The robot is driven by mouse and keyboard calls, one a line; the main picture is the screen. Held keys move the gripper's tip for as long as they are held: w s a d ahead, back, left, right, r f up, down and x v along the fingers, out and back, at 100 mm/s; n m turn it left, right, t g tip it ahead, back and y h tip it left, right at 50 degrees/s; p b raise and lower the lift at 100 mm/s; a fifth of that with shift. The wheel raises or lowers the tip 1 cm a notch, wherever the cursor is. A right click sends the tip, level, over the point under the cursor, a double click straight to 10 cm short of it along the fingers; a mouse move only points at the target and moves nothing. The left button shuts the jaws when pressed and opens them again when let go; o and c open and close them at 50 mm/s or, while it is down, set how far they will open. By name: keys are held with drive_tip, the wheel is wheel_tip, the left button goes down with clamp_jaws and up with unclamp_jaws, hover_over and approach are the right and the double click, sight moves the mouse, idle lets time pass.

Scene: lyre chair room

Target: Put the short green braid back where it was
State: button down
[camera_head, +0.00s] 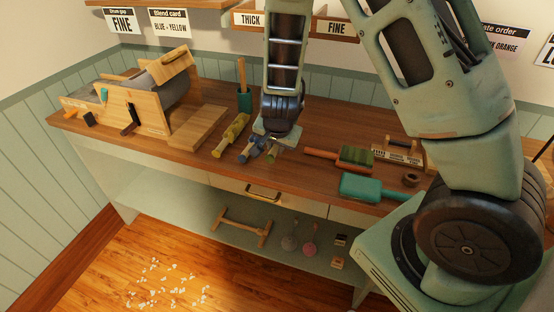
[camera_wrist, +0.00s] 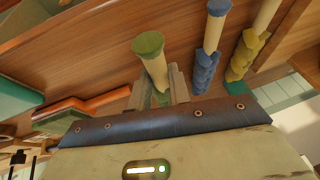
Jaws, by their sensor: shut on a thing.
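The short green braid (camera_wrist: 154,66) has a green end and a pale tan middle, with more green between the fingers. My gripper (camera_wrist: 173,88) is shut on it. In the head view my gripper (camera_head: 276,140) is low over the bench, with the green braid (camera_head: 271,154) showing just below it, partly hidden. I cannot tell whether the braid touches the bench. A blue braid (camera_head: 250,150) lies just left of it and a yellow braid (camera_head: 231,134) further left. Both also show in the wrist view, the blue (camera_wrist: 206,65) nearer the green one than the yellow (camera_wrist: 243,58).
The wooden drum carder (camera_head: 180,75) fills the bench's left end. A green cup (camera_head: 244,100) stands behind the braids. An orange-handled carder (camera_head: 322,154) and a teal paddle (camera_head: 370,188) lie to the right. The bench's front edge is close; bare wood (camera_head: 318,120) lies behind right.

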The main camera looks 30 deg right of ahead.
sight(276, 166)
wheel_tip(276, 166, down, 4)
drive_tip(key=shift+f+b, duration=0.1)
drive_tip(key=shift+b, duration=0.35)
drive_tip(key=c, duration=1.3)
unclamp_jaws()
